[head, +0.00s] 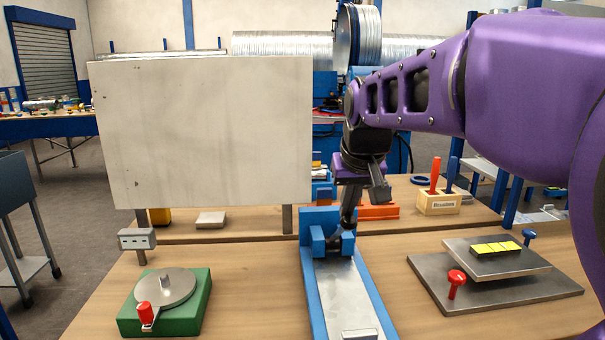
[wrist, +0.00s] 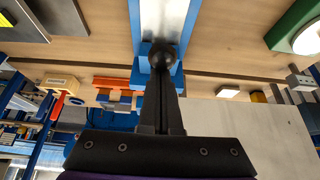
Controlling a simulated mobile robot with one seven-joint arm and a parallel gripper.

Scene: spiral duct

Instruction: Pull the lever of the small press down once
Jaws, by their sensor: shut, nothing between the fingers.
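A blue device (head: 312,285) with a long metal bed stands in the middle of the table and seems to be the small press. Blue blocks rise at its far end. A black ball (wrist: 163,55), which looks like a lever knob, shows at my fingertips in the wrist view. My gripper (head: 347,230) points down at the device's far end, with its fingers shut. The fingers are right at the ball; I cannot tell whether they touch it. The lever's shaft is hidden.
A green block with a metal disc and red handle (head: 145,314) stands left. Stacked metal plates (head: 500,290) with a red knob stand right. A large pale panel (head: 205,130) stands behind at left. A wooden box with red and blue handles (head: 438,203) is at back right.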

